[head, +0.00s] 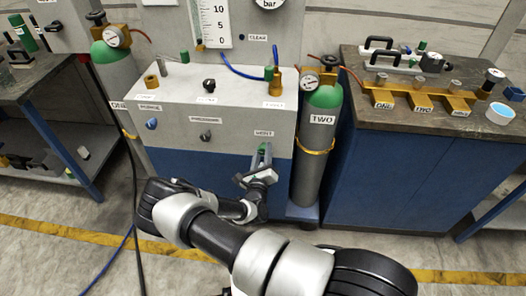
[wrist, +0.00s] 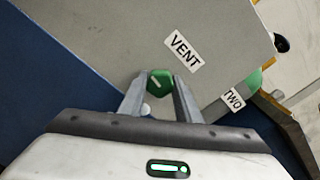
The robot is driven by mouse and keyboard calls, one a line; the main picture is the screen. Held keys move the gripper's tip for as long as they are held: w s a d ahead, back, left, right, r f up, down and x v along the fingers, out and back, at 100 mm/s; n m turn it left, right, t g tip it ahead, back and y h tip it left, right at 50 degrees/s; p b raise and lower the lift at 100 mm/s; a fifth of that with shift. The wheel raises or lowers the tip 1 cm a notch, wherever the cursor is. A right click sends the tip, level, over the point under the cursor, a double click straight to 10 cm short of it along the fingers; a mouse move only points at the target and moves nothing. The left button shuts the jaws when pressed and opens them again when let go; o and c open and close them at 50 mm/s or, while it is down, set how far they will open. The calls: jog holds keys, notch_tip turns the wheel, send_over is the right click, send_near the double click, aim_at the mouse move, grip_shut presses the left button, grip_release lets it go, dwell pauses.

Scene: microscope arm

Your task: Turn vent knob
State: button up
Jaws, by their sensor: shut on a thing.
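The green vent knob (wrist: 159,80) sits on the panel's grey front face, just beside the VENT label (wrist: 184,50) in the wrist view. My gripper (wrist: 160,88) is at the knob, with one finger on each side of it, and is shut on it. In the head view the knob (head: 264,147) shows as a small green patch below the VENT label (head: 264,133). My gripper (head: 263,155) reaches it from below, and the fingers partly hide it there.
On the same panel are a blue PURGE knob (head: 152,124) and a dark PRESSURE knob (head: 206,135). Gas cylinder TWO (head: 319,150) stands close right of my gripper. A blue bench (head: 385,180) stands farther right. Dark hoses (head: 134,190) hang at left.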

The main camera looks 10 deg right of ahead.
jog(key=shift+s+f+n, duration=0.1)
jog(key=shift+n, duration=0.5)
jog(key=o, duration=1.1)
jog(key=shift+c, duration=0.2)
jog(key=p+v, duration=0.1)
jog(key=v, duration=1.6)
jog(key=shift+s+p, duration=0.15)
jog(key=shift+p, duration=0.2)
